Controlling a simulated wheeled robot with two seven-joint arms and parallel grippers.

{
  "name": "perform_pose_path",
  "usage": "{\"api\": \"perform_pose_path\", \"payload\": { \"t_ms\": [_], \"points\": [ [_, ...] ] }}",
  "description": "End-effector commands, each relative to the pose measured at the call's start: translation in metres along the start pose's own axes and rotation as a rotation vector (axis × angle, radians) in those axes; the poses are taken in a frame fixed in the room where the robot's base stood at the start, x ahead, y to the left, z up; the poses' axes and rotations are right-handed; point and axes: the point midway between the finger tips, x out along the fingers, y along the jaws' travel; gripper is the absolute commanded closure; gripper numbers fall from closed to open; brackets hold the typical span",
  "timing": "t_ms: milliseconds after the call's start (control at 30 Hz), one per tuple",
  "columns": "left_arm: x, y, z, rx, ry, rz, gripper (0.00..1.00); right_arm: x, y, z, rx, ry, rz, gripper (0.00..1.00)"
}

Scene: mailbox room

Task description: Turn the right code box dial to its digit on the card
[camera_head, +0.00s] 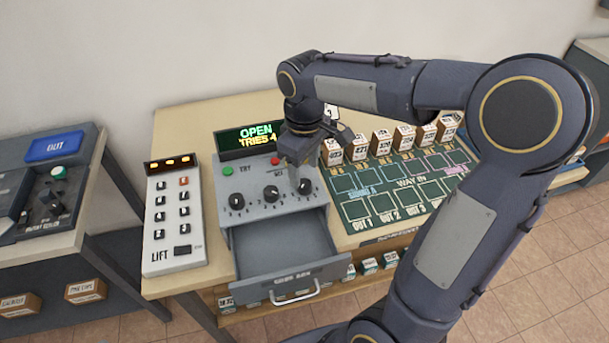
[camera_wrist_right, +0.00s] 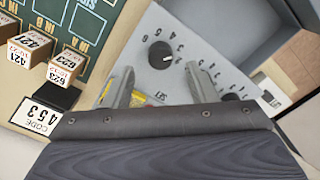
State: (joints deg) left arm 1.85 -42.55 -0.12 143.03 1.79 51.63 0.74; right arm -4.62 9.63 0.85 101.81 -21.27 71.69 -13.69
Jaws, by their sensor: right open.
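The grey code box (camera_head: 285,209) stands on the table with three black dials in a row. Its right dial (camera_head: 304,186) also shows in the wrist view (camera_wrist_right: 161,55), with digits around it; I cannot tell for sure which one its pointer marks. The middle dial (camera_head: 270,195) and left dial (camera_head: 236,201) are beside it. The card (camera_wrist_right: 38,118) reads CODE 453 and stands behind the box. My right gripper (camera_head: 298,176) is over the box just behind the right dial; in the wrist view its open, empty fingers (camera_wrist_right: 160,83) are short of the dial. My left gripper is out of view.
The box's display (camera_head: 249,138) reads OPEN, TRIES 4, and its drawer (camera_head: 290,268) is pulled out in front. A lift keypad (camera_head: 174,216) stands to the left. A green mat (camera_head: 403,186) with small labelled boxes behind it lies to the right.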

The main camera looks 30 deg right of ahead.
Motion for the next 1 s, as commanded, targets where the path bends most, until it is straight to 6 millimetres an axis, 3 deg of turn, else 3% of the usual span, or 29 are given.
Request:
{"api": "perform_pose_path", "payload": {
  "t_ms": [133, 300, 800, 900, 1000],
  "points": [
    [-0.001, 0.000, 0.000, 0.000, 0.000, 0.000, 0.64, -0.023, 0.000, -0.001, 0.000, 0.004, 0.000, 0.48],
    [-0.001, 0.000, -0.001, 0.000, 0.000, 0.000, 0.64, -0.035, 0.000, 0.000, -0.001, 0.001, -0.001, 0.48],
    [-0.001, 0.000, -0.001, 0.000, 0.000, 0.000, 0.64, -0.035, 0.000, 0.001, 0.000, 0.001, -0.001, 0.48],
    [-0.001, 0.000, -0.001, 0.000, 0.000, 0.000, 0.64, -0.037, -0.003, 0.009, 0.021, 0.023, -0.008, 0.48],
    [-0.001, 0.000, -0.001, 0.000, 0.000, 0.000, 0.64, -0.040, -0.013, 0.030, 0.083, 0.086, -0.033, 0.48]
  ]
}}
